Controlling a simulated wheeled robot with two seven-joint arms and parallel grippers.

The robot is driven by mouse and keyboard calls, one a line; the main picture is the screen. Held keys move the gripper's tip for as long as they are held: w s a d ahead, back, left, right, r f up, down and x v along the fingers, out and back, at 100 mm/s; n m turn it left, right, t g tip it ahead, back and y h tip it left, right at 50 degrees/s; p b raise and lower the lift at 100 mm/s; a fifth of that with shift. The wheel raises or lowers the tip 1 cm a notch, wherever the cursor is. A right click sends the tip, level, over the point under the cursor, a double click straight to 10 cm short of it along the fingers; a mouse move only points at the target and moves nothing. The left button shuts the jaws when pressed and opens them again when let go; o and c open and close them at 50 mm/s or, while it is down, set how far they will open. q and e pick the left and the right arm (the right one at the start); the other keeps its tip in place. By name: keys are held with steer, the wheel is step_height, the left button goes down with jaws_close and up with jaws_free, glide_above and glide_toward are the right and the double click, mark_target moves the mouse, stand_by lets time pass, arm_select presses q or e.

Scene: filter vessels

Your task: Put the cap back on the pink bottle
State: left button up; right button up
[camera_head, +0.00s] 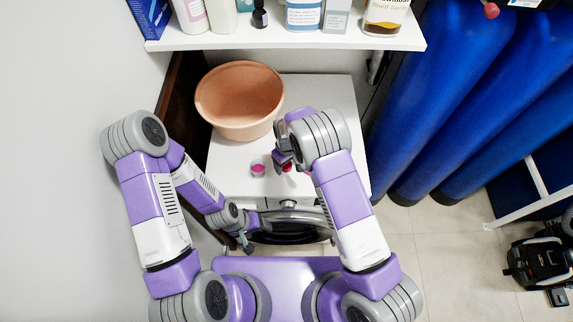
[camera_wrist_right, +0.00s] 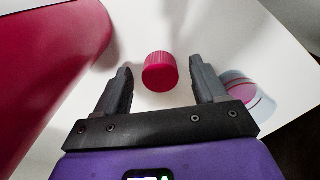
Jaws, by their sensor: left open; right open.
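The red-pink cap (camera_wrist_right: 160,72) sits on the white top between the open fingers of my right gripper (camera_wrist_right: 161,82), with a gap on each side. In the head view the cap (camera_head: 287,169) is partly hidden by my right gripper (camera_head: 281,160). My left gripper (camera_head: 247,245) is open and empty, low in front of the machine.
A peach basin (camera_head: 240,101) stands behind the bottle on the white top (camera_head: 335,95). A shelf (camera_head: 290,41) with several containers overhangs the back. Blue cylinders (camera_head: 440,100) stand to the right. A large red surface (camera_wrist_right: 45,65) fills the wrist view's left.

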mark_target(287, 165)
steer(key=shift+c, duration=0.5)
steer(key=c, duration=1)
step_height(287, 165, up, 10)
